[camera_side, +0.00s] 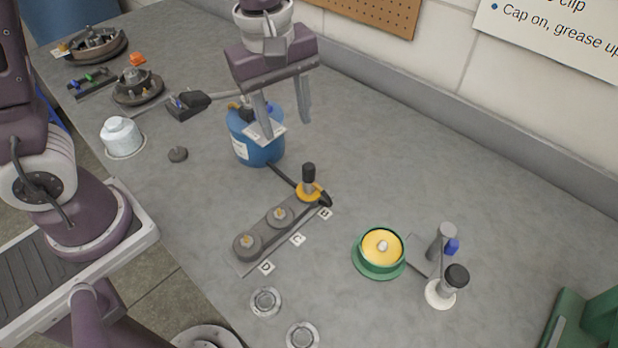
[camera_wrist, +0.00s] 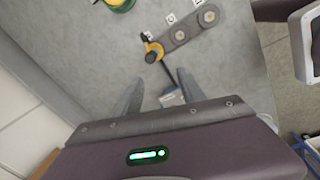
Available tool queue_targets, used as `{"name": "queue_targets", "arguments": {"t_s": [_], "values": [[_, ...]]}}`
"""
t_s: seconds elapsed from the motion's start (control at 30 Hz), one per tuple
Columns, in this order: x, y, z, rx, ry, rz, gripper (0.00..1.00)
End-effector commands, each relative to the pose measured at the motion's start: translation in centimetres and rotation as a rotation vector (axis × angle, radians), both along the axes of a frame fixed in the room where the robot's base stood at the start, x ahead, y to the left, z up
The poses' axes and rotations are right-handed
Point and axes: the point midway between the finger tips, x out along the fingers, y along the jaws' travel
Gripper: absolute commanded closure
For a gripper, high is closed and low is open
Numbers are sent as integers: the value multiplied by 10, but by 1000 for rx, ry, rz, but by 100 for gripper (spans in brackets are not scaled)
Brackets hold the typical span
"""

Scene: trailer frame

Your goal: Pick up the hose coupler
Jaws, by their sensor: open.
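The hose coupler (camera_side: 308,178) is a dark upright grip above a yellow collar, at the far right end of a grey plate (camera_side: 265,235) with several round fittings. A black hose (camera_side: 284,178) runs from it toward a blue canister (camera_side: 240,150). In the wrist view the coupler (camera_wrist: 152,54) lies ahead of my fingers, with the plate beyond it. My gripper (camera_side: 285,128) is open and empty, above and behind the coupler, in front of and over the canister. It also shows in the wrist view (camera_wrist: 160,92), fingers apart. The canister is partly hidden by a finger.
A green dish with a yellow top (camera_side: 382,249) stands right of the plate. A small stand with a black-capped piece (camera_side: 456,276) is farther right. A white jar (camera_side: 121,136) and hub parts (camera_side: 137,86) are at left. The bench behind the dish is clear.

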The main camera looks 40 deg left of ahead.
Motion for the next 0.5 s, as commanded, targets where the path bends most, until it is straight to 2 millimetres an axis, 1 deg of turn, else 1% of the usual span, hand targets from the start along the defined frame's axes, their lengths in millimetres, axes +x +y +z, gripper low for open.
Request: {"name": "queue_targets", "arguments": {"t_s": [0.03, 0.1, 0.13, 0.2, 0.27, 0.37, 0.47, 0.5], "values": [[9, -9, -22, 4, 44, 93, 52], [19, -19, -45, 10, 81, 221, 52], [22, -22, -53, 13, 91, 263, 52], [25, -26, -65, 18, 106, 326, 52], [26, -27, -73, 21, 112, 350, 52], [26, -27, -86, 22, 113, 356, 52], [27, -25, -103, 21, 115, 356, 52], [28, -23, -111, 21, 116, 356, 52]]}}
